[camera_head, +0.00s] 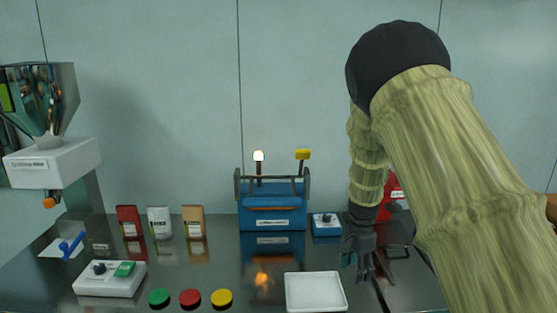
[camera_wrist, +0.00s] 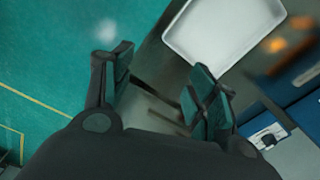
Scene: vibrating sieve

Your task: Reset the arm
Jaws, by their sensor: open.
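My arm reaches in from the right in the head view, with my gripper (camera_head: 358,264) hanging downward over the right part of the steel table (camera_head: 245,288). In the wrist view my gripper (camera_wrist: 160,95) has its two fingers well apart, with nothing between them. The gripper is just right of a white tray (camera_head: 315,291) and above the table; the tray also shows in the wrist view (camera_wrist: 225,32) beyond the fingers. My arm hides part of a red thing (camera_head: 393,190) behind it.
A blue machine (camera_head: 271,212) and a small blue control box (camera_head: 326,225) stand at the back. Red, white and tan packets (camera_head: 193,222), green, red and yellow discs (camera_head: 190,298), a white switch box (camera_head: 110,278) and a hopper machine (camera_head: 55,160) are to the left.

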